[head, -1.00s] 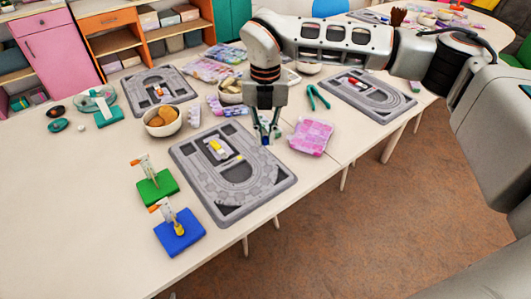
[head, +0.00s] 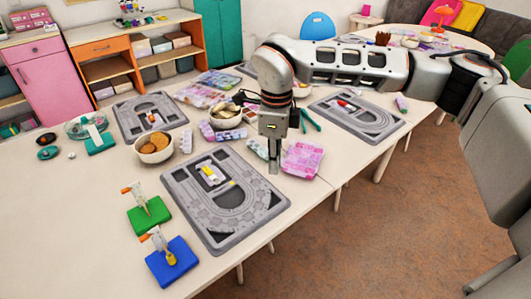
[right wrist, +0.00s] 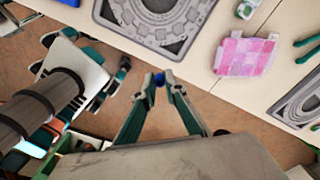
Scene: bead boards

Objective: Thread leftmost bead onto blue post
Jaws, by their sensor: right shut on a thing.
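My right gripper (head: 273,165) hangs just off the right edge of the near grey bead board (head: 215,239). In the right wrist view its fingertips (right wrist: 160,80) are shut on a small blue bead (right wrist: 160,78), above the table's front edge. The blue post's square blue base (head: 185,259) stands at the front left, with a yellow bead (head: 171,259) low on its upright and an orange piece at the top. A green base (head: 158,214) with a similar post stands behind it. A small yellow-and-white item (head: 211,174) lies on the near board. My left gripper is out of view.
A pink bead box (head: 303,160) lies right of the gripper. A bowl of brown pieces (head: 153,159) stands behind the board, with two more boards (head: 125,118) (head: 365,105) farther back. The table left of the stands is clear.

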